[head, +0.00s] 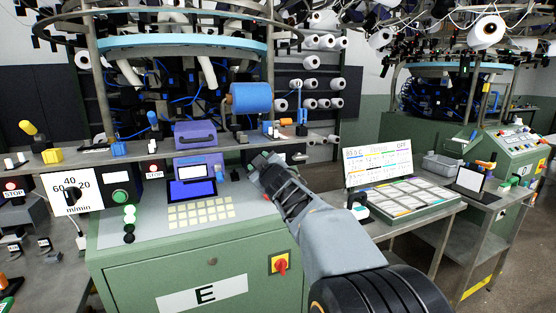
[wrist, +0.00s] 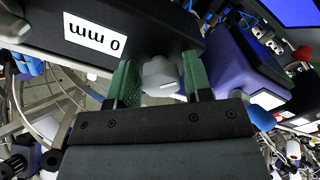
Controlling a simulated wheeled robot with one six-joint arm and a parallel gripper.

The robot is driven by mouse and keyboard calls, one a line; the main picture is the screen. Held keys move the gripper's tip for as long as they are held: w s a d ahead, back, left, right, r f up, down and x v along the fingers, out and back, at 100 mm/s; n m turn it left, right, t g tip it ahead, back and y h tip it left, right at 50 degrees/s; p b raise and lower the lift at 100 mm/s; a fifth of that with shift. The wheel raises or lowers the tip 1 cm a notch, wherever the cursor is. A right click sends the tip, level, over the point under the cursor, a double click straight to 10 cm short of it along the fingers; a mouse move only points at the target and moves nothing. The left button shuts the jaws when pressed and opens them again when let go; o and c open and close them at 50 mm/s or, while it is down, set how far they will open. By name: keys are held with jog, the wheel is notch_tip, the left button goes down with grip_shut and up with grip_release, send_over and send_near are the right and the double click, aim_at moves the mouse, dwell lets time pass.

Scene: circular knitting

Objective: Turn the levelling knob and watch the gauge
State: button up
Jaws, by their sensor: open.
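In the wrist view a pale grey knob (wrist: 161,76) sits on the side of a black box (wrist: 160,25). The box carries a white panel (wrist: 95,33) reading "0 mm", upside down in this view. My gripper (wrist: 160,88) is open, with its green fingers on either side of the knob; I cannot tell whether they touch it. In the head view my gripper (head: 262,164) is over the back of the green machine cabinet, and my arm hides the knob.
A purple case (wrist: 240,62) is close to the right finger. In the head view a purple box (head: 195,134) stands left of my gripper on the grey shelf. A keypad panel (head: 200,212) lies below. A "m/min" dial (head: 73,194) is at left. A side table (head: 428,226) is at right.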

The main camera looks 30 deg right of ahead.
jog(key=s+p, duration=0.1)
jog(key=s, duration=0.5)
jog(key=shift+a, duration=0.4)
jog(key=o, duration=0.3)
jog(key=shift+s+a+p, duration=0.2)
jog(key=shift+s+p, duration=0.4)
jog(key=shift+s, duration=0.9)
jog(key=shift+s+a+p, duration=0.2)
jog(key=shift+s+p, duration=0.35)
jog(key=shift+s, duration=0.95)
